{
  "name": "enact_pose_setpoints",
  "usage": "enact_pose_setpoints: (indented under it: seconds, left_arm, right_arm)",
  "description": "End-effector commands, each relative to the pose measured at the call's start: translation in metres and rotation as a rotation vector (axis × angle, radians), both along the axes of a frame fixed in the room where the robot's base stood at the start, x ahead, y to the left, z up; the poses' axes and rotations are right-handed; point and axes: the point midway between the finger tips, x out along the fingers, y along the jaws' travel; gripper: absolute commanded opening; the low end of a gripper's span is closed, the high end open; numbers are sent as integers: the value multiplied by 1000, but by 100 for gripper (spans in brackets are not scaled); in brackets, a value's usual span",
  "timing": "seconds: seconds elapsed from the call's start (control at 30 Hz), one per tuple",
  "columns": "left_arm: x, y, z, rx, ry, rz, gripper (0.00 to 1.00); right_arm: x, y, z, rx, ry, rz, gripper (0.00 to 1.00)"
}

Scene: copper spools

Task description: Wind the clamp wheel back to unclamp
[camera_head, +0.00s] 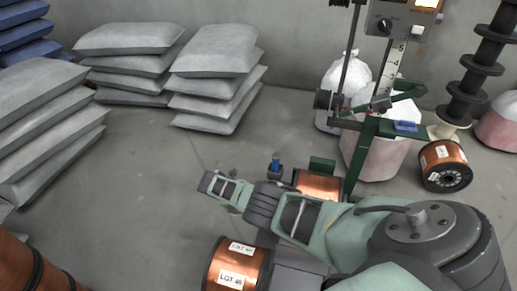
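I cannot single out the clamp wheel with certainty. A green machine frame (365,155) stands at the right, with a small blue part (405,126) on its arm and a dark round part (322,100) on its left side. My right arm comes in from the lower right and reaches left across the foreground, hiding the lower part of the machine. The far end of that arm, perhaps its gripper (222,188), is over the floor; its fingers cannot be made out. A small upright blue-topped part (275,166) shows just behind the arm. My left gripper is not in view.
Copper spools stand at the front (237,265), behind my arm (318,185) and at the right (446,166). Grey sacks are stacked at the back (215,85) and left (45,125). A control box (405,18) is on the machine. Floor at centre left is clear.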

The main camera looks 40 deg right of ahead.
Motion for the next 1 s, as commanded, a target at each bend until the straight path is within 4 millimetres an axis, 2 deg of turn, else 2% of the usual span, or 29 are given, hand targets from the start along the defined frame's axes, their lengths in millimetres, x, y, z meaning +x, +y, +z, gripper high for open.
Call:
enact_pose_setpoints:
  seconds: [0.03,0.37,0.4,0.6,1.0]
  left_arm:
    - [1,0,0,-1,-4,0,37]
    - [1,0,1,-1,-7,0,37]
    - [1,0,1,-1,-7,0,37]
    - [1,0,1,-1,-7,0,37]
    - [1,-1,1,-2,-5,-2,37]
  right_arm:
    - [1,7,-4,17,-2,7,0]
    - [1,7,-4,17,-2,7,0]
    - [1,7,-4,17,-2,7,20]
    - [1,5,-3,11,-1,4,37]
    - [1,3,0,5,0,1,39]
